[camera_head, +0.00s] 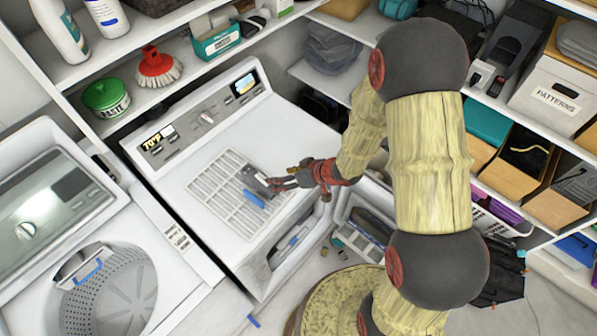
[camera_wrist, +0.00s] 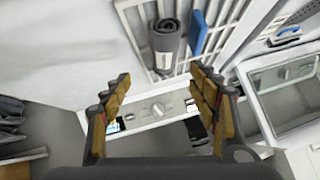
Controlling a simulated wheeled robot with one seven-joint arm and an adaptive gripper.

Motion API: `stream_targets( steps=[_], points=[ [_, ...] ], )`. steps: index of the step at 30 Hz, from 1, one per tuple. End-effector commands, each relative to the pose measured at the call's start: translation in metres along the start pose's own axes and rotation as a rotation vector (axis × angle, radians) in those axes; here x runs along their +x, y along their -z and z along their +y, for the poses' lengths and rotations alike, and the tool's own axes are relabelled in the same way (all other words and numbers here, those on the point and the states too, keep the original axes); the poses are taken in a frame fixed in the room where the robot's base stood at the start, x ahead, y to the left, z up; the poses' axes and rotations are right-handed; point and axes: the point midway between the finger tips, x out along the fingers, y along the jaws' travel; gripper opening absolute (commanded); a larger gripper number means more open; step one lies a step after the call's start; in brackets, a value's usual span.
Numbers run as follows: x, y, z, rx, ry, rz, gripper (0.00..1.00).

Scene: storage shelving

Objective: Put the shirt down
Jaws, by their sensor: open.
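A dark grey rolled cloth, which looks like the shirt (camera_head: 256,180), lies on the white slatted rack (camera_head: 228,208) on top of the white machine. In the wrist view the grey roll (camera_wrist: 167,42) lies on the slats with a pale label at its near end. My gripper (camera_head: 277,183) is just right of the roll in the head view. In the wrist view my gripper (camera_wrist: 160,78) has its fingers spread wide with nothing between them. The roll lies beyond the fingertips and looks apart from them.
A small blue object (camera_head: 254,199) lies beside the roll. An open-topped washer (camera_head: 105,290) stands at left. Shelves behind hold a red brush (camera_head: 158,68) and a green paste tub (camera_head: 106,97). Shelves at right hold a patterns box (camera_head: 552,97). The rack's left part is clear.

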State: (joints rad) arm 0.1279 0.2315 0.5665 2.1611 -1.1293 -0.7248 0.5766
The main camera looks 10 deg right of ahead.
Motion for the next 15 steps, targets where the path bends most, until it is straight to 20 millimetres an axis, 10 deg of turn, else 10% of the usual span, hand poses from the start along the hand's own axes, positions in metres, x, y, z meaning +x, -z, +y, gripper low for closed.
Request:
stream_targets(
  steps=[8, 15],
  points=[
    [-0.037, 0.043, 0.035, -0.049, -0.185, -0.002, 0.60],
    [-0.161, 0.107, 0.070, -0.024, -0.550, -0.038, 0.60]
  ],
)
